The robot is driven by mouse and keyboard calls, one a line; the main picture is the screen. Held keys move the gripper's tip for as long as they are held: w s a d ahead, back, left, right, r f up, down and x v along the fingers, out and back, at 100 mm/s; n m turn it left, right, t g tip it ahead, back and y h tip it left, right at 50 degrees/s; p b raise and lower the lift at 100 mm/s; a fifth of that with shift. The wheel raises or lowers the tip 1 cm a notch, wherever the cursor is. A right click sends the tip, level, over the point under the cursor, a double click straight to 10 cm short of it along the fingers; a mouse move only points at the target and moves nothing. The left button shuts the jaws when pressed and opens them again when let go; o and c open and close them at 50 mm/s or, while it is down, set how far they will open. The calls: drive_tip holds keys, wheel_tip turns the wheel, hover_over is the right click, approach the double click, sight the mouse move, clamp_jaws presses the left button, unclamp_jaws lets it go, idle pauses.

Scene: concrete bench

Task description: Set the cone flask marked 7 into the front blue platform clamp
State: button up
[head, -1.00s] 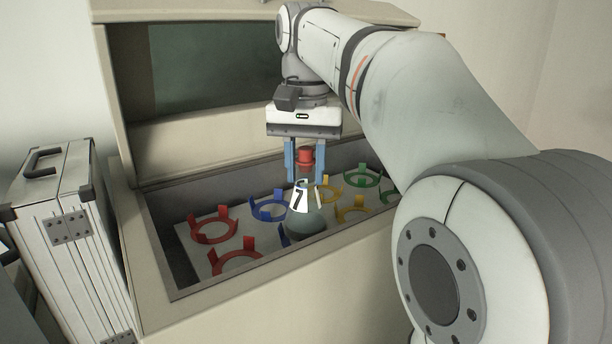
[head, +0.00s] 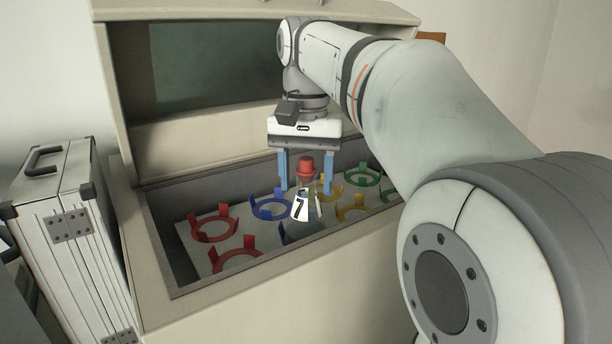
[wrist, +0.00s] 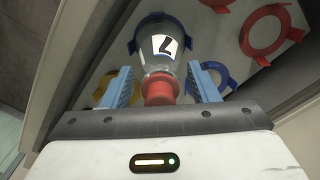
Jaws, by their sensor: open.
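The cone flask marked 7 (head: 305,207) stands upright at the front blue clamp (head: 283,233), with its red stopper (head: 305,166) on top. Its base appears to sit within the clamp's ring; in the wrist view blue prongs show around the flask (wrist: 160,50). My gripper (head: 306,188) is open, with its blue fingers apart on either side of the stopper and neck. In the wrist view the gripper (wrist: 158,88) shows a gap between each finger and the red stopper (wrist: 158,90). The flask hides most of the front blue ring in the head view.
Red (head: 213,228), yellow (head: 352,208) and green (head: 362,177) clamps stand on the white platform, with a back blue clamp (head: 270,207) behind the flask. The grey well's wall (head: 172,250) surrounds them. A metal case (head: 75,240) stands at left.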

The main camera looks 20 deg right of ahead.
wheel_tip(320, 180, up, 12)
drive_tip(key=shift+r+p, duration=0.25)
drive_tip(key=shift+p, duration=0.85)
